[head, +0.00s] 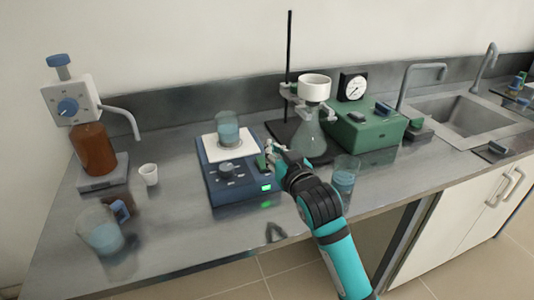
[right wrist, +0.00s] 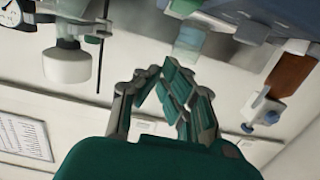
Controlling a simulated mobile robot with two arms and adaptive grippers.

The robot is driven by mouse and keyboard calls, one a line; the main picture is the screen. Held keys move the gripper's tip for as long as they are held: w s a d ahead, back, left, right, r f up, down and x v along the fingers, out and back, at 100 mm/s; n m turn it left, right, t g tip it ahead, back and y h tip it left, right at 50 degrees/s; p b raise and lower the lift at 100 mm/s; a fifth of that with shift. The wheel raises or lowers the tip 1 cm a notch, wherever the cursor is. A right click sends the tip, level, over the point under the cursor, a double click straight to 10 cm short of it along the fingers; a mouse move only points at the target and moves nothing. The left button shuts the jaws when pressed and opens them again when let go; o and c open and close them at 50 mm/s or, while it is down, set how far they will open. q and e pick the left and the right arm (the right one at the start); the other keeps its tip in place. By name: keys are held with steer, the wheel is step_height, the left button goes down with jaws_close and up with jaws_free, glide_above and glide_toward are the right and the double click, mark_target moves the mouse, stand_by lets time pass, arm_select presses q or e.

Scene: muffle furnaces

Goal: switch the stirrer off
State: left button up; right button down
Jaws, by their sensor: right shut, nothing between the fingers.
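The stirrer (head: 213,185) is a blue box with a white top plate (head: 208,146). A beaker of blue liquid (head: 228,128) stands on the plate. Its front panel has a dark knob (head: 227,169) and a small green lit patch (head: 266,188). My right gripper (head: 268,155) is shut and empty, at or just above the stirrer's right edge; I cannot tell whether it touches. In the right wrist view the closed fingers (right wrist: 165,88) show with nothing between them, and the beaker (right wrist: 190,38) appears upside down beyond them. My left gripper is out of view.
A filter flask (head: 309,140) on a stand and a green pump (head: 365,130) stand right of the stirrer. A beaker (head: 344,172) stands close to my right arm. A brown dispenser bottle (head: 92,150), white cup (head: 149,174) and beaker (head: 100,232) are at left. The front counter is mostly clear.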

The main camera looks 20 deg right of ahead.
glide_above(263, 163)
steer(key=s+d, duration=0.1)
steer(key=s, duration=0.1)
steer(key=shift+f, duration=0.2)
steer(key=shift+w+f, duration=0.35)
steer(key=shift+f, duration=0.25)
steer(key=shift+w+f, duration=0.35)
steer(key=shift+f, duration=1.1)
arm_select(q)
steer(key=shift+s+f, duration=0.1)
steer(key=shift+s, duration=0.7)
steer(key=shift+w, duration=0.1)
